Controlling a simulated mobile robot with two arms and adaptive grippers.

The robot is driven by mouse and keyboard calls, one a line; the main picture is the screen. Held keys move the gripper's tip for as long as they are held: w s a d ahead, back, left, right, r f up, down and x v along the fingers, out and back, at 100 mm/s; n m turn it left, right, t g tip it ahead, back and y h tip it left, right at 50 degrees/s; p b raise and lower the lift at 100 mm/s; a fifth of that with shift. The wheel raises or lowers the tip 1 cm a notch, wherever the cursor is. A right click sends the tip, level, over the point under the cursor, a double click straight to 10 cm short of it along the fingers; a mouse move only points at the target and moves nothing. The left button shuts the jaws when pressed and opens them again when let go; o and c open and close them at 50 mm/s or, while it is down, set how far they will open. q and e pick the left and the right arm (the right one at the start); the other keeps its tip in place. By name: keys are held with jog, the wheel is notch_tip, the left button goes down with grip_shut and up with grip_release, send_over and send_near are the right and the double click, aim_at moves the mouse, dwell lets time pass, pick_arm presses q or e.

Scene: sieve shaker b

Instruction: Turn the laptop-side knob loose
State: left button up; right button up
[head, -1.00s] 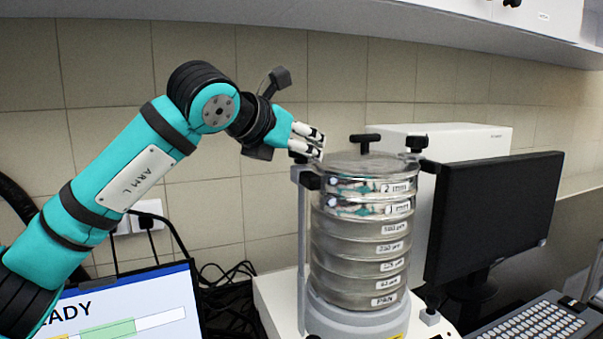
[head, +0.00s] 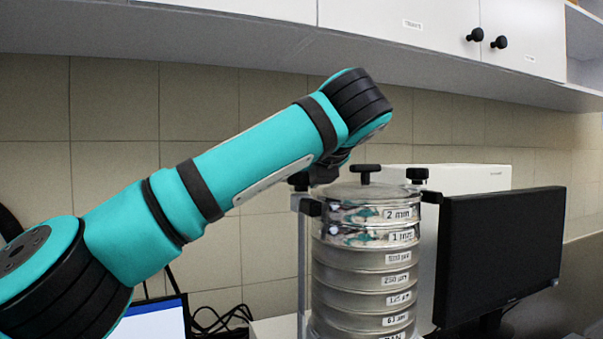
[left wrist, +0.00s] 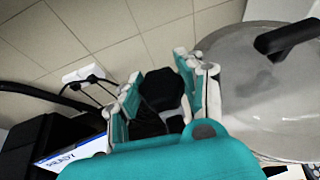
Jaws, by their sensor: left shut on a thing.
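The laptop-side knob (left wrist: 162,90) is a black, faceted knob. In the left wrist view it sits between the two white-tipped fingers of my left gripper (left wrist: 158,72), which is shut on it. In the head view my arm hides most of this gripper; the knob (head: 298,182) shows in part at the top of the left clamp post, beside the sieve stack (head: 362,255). The other clamp knob (head: 417,175) stands on the right side of the stack. My right gripper is not in view.
A monitor (head: 500,255) stands right of the stack. The laptop (left wrist: 72,145) is lower left. Wall cabinets (head: 430,35) hang above.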

pick_arm(q)
jog(key=shift+n+y, duration=0.6)
jog(key=o, duration=1.2)
jog(key=v, duration=1.2)
jog(key=shift+w+d+r, duration=0.15)
jog(key=shift+d+r, duration=0.05)
jog(key=shift+g, duration=0.3)
